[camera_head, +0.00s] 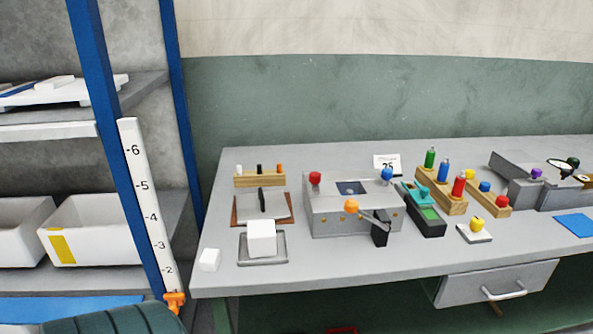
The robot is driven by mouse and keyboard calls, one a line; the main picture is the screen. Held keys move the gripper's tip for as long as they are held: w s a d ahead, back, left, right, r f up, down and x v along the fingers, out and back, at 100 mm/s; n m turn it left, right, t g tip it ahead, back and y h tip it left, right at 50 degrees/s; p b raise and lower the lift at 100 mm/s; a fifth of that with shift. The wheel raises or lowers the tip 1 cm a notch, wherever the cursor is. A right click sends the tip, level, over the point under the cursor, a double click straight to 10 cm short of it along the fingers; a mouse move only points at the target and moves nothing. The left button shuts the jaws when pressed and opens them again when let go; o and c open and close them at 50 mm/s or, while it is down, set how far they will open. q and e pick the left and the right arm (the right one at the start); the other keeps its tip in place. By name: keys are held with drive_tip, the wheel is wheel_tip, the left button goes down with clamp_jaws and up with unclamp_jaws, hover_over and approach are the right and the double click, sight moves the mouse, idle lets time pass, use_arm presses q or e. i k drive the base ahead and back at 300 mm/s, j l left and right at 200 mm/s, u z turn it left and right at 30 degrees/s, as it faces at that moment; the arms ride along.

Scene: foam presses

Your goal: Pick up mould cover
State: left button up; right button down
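No part is clearly marked as the mould cover, and I cannot tell for certain which piece it is. A grey metal box (325,217) with a square opening on top stands mid-table, with red, blue and orange knobs and a dark lever at its front right. At the far right of the table stands a grey fixture (526,191) with purple and dark knobs, cut off by the picture edge. Neither of my grippers is in view.
A white block (261,238) sits on a small grey tray (248,262); a smaller white cube (209,260) is at the table's left corner. Bottles in wooden racks (456,205) stand right of the box. A blue-posted shelf (106,85) is at left. The table's front strip is mostly clear.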

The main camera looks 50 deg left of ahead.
sight(259, 205)
drive_tip(key=u, duration=1.8)
